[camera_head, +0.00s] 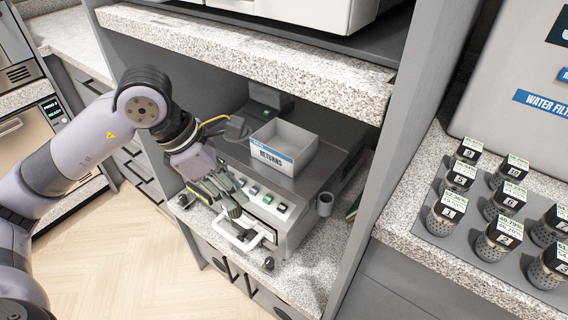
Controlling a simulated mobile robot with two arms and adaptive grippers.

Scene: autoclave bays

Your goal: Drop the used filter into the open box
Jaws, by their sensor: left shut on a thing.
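The open box (283,148) is a white tray marked RETURNS, standing on top of a grey machine (300,190) in the bay under the speckled shelf. My left gripper (233,207) reaches down in front of the machine, left of and lower than the box. Its dark fingers are shut at the white loop handle (243,243) on the machine's front; the exact contact is hard to see. No used filter is visible in the gripper, and the inside of the box shows no contents. My right gripper is not in view.
Several perforated canisters with numbered black caps (452,206) stand on a grey tray on the right counter (430,240). A grey upright (375,180) separates the bay from that counter. Floor (110,255) is clear at lower left.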

